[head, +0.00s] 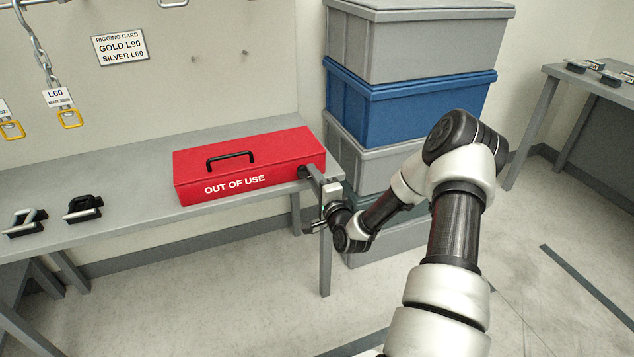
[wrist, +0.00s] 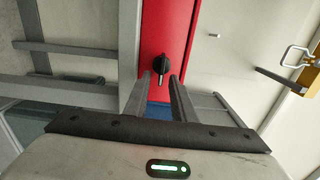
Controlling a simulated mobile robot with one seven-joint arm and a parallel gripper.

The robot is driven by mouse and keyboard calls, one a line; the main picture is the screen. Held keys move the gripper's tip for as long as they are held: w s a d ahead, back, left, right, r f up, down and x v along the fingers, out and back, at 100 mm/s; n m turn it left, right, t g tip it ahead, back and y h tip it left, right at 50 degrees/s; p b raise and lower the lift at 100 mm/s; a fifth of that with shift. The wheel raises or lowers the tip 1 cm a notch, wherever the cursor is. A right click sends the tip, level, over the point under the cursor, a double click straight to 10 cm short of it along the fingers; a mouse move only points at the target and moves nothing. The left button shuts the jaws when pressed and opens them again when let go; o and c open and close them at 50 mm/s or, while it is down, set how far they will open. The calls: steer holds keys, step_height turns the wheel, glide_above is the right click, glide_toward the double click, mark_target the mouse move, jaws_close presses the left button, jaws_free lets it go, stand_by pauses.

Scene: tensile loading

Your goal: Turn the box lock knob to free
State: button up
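The red box (head: 245,165) marked "OUT OF USE" lies on the grey bench at its right end, with a black handle on its lid.
Stacked grey and blue crates (head: 410,100) stand close behind and right of the bench end. Two black-and-metal shackle-like pieces (head: 84,207) lie on the bench (head: 140,160) at left. Chains with tags hang at upper left. The floor in front is clear.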

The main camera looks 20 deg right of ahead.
steer(key=s+p, duration=0.2)
steer(key=s, duration=1.5)
steer(key=shift+s, duration=0.2)
